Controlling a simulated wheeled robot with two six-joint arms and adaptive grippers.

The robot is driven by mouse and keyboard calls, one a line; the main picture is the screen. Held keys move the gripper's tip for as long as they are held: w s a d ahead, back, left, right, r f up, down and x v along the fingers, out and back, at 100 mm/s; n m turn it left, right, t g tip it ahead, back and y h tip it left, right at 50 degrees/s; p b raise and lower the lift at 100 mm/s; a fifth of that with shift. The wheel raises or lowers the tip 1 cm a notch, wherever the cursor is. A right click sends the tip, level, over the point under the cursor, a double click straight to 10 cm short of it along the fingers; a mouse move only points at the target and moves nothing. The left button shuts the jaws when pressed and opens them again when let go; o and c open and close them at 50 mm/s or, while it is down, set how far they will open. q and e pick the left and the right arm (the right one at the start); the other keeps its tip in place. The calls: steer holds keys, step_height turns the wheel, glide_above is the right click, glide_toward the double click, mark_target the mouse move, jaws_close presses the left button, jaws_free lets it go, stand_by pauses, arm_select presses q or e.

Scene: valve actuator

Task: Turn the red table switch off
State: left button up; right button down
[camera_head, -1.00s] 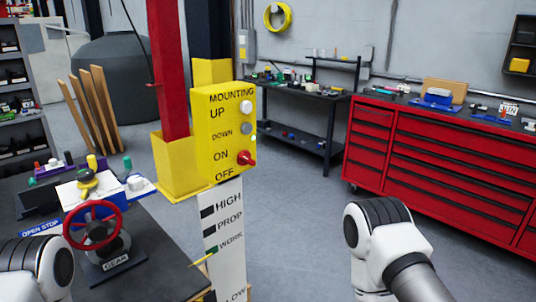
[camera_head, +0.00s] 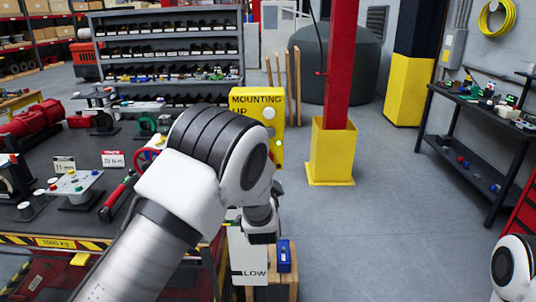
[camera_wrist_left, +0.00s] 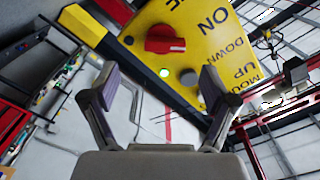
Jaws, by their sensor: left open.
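The yellow switch box (camera_head: 272,98) stands past my left arm in the head view, its lower part hidden by that arm. The red switch is hidden there. In the left wrist view the yellow panel (camera_wrist_left: 205,45) fills the upper middle, tilted and upside down. The red switch (camera_wrist_left: 165,40) shows on it, close to the word ON, with a grey button (camera_wrist_left: 188,77) and a small lit spot nearby. My left gripper (camera_wrist_left: 158,72) is open and empty, its fingers apart, facing the panel with the switch ahead and no visible contact. My right gripper is out of view.
A black workbench (camera_head: 50,145) with tools lies left. A red post in a yellow base (camera_head: 330,155) stands right of the box. A white sign post (camera_head: 250,262) and a small blue item (camera_head: 284,255) are below.

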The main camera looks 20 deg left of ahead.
arm_select(q)
steer(key=p+x, duration=0.3)
steer(key=x, duration=0.5)
steer(key=shift+a+r, duration=0.2)
steer(key=shift+a, duration=0.2)
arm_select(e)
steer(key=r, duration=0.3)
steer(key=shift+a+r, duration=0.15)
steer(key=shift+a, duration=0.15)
arm_select(q)
steer(key=c, duration=1.2)
